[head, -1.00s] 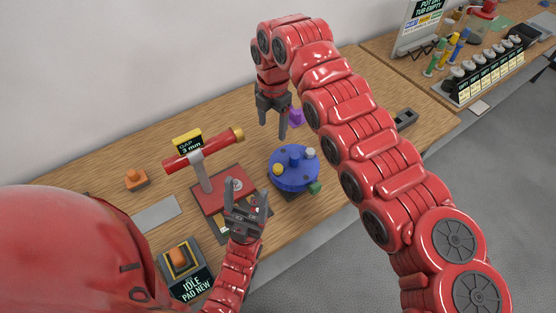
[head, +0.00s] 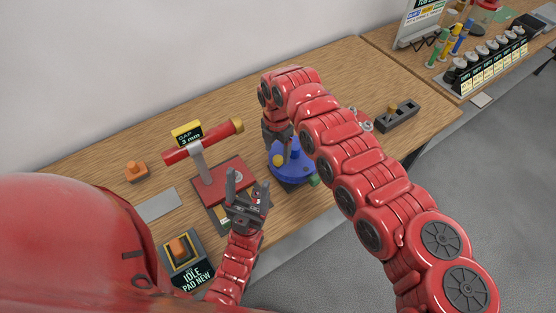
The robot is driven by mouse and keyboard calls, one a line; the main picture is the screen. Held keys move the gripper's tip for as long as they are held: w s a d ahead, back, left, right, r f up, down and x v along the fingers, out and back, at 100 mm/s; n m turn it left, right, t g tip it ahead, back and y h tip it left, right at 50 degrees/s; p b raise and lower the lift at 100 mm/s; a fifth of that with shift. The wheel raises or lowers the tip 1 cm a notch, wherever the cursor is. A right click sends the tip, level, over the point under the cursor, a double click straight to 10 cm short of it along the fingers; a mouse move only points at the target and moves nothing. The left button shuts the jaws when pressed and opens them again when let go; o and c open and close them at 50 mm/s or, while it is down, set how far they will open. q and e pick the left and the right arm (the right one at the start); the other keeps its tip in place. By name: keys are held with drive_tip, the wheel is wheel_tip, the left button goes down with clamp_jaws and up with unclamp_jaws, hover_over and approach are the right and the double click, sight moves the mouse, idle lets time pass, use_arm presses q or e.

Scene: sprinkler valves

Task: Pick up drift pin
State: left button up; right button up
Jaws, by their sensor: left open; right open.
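No thing in view is clearly marked as the drift pin. A small brass-coloured peg (head: 393,106) stands at a dark slotted block (head: 399,119) on the right of the bench; I cannot tell if it is the pin. My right gripper (head: 284,151) is open, its fingers pointing down at the blue round fixture (head: 288,172), which it partly hides. I cannot tell if they touch it. My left gripper (head: 247,188) is open and empty, fingers up, in front of the red press base (head: 224,181).
An orange button (head: 136,171), a grey plate (head: 160,205) and an idle-sign box (head: 184,262) sit left. A second bench (head: 420,67) holds a rack of valves (head: 488,66).

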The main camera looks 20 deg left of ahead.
sight(278, 158)
wheel_tip(278, 158, down, 3)
drive_tip(key=shift+d+f+b, duration=0.1)
drive_tip(key=shift+f+b, duration=0.1)
drive_tip(key=shift+b, duration=0.1)
clamp_jaws()
